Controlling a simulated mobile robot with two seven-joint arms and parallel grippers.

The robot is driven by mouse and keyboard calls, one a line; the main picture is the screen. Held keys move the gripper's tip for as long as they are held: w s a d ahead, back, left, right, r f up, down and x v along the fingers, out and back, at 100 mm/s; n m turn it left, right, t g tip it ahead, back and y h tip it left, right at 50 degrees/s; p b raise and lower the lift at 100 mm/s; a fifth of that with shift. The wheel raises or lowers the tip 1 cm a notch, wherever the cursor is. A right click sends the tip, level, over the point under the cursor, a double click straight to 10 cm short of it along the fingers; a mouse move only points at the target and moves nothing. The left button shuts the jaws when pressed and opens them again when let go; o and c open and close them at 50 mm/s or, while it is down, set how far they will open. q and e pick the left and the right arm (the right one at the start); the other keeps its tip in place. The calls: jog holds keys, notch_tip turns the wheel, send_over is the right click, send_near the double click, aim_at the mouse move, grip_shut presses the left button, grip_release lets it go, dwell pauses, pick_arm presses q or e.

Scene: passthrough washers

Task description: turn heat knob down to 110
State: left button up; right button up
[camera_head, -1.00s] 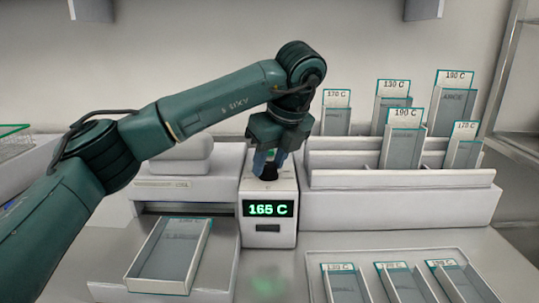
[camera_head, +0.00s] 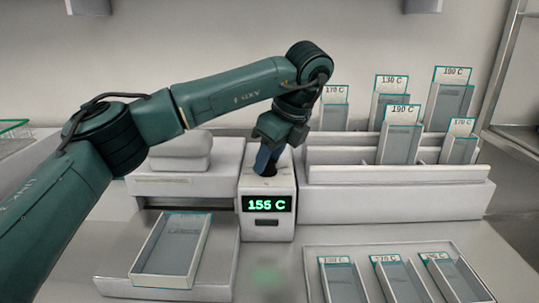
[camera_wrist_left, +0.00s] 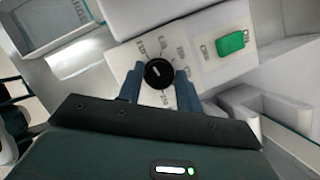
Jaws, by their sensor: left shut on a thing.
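The heat control box (camera_head: 266,205) is white and stands at the middle of the counter. Its green display (camera_head: 266,204) reads 155 C. The black round heat knob (camera_wrist_left: 158,73) sits on the box's top face with a printed scale around it. My left gripper (camera_head: 268,160) reaches down onto the box from above. In the left wrist view its blue fingers (camera_wrist_left: 158,86) stand on both sides of the knob and are shut on it. My right gripper is not in view.
A green switch (camera_wrist_left: 230,43) shows near the knob in the wrist view. Left of the box is a white machine (camera_head: 182,180) with a tray (camera_head: 143,262) in front. A rack (camera_head: 400,207) with labelled sleeves stands right. More sleeves (camera_head: 345,285) lie front right.

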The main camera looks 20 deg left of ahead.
pick_arm(q)
jog(key=shift+f, duration=0.1)
jog(key=o, duration=1)
jog(key=p+v, duration=0.2)
jog(key=v, duration=1.1)
jog(key=shift+s, duration=0.1)
